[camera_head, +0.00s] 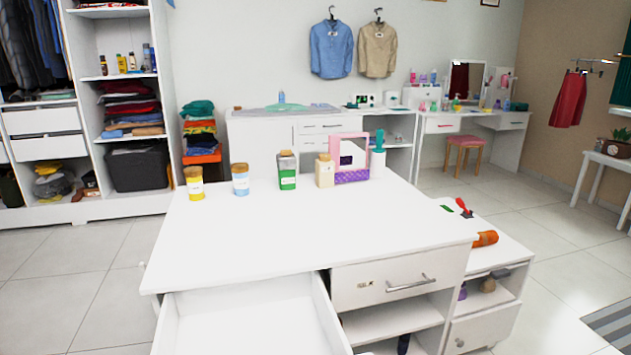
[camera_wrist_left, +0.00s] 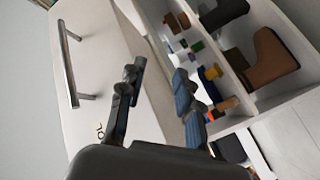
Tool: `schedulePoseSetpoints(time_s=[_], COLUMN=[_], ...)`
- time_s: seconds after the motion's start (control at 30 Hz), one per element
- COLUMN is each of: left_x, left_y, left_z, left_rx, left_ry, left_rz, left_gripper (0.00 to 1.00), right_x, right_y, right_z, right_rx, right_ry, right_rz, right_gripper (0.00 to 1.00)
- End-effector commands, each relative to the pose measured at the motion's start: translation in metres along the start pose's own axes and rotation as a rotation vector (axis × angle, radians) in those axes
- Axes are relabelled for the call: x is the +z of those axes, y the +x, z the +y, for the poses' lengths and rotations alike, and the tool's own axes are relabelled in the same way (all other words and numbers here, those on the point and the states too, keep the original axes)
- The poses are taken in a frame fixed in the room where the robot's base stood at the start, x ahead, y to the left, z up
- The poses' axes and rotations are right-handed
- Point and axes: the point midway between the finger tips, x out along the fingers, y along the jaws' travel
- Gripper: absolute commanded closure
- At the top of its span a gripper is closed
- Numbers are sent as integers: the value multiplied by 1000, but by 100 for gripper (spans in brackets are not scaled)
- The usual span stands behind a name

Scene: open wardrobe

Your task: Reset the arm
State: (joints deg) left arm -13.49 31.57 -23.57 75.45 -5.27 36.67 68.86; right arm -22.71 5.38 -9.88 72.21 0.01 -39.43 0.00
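My left gripper (camera_wrist_left: 158,72) shows in the left wrist view. Its two dark fingers stand apart with nothing between them. A white drawer front with a metal bar handle (camera_wrist_left: 68,64) is to the left of the fingers, and the fingers are apart from the handle. Neither gripper can be made out in the head view. My right gripper is not seen in either view.
A white table (camera_head: 300,235) carries several bottles and a pink-framed item (camera_head: 351,158). Its left drawer (camera_head: 245,320) is pulled open and empty where visible. The right drawer (camera_head: 400,280) is shut. Brown boots (camera_wrist_left: 270,62) and small items fill shelves in the wrist view.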

Motion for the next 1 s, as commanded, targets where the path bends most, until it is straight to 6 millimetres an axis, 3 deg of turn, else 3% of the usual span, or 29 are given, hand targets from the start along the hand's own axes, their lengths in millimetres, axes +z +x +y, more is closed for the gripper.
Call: schedulePoseSetpoints(time_s=[0.1, 0.2, 0.33, 0.5, 0.73, 1.0], left_x=[48, 96, 153, 214, 276, 274], left_y=[-4, -25, -59, -102, -150, -191], left_z=[-48, -81, -100, -100, -75, -54], left_rx=[-296, -517, -690, -781, -775, -779], left_ry=[133, 237, 315, 353, 351, 352], left_rz=[-79, -236, -475, -762, -1094, -1125], left_gripper=[66, 66, 66, 66, 66, 66], right_x=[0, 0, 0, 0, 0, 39], right_y=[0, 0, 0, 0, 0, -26], right_z=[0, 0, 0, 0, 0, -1], right_rx=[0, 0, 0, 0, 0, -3], right_ry=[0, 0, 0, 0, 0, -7], right_rz=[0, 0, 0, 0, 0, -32], right_gripper=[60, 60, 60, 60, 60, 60])
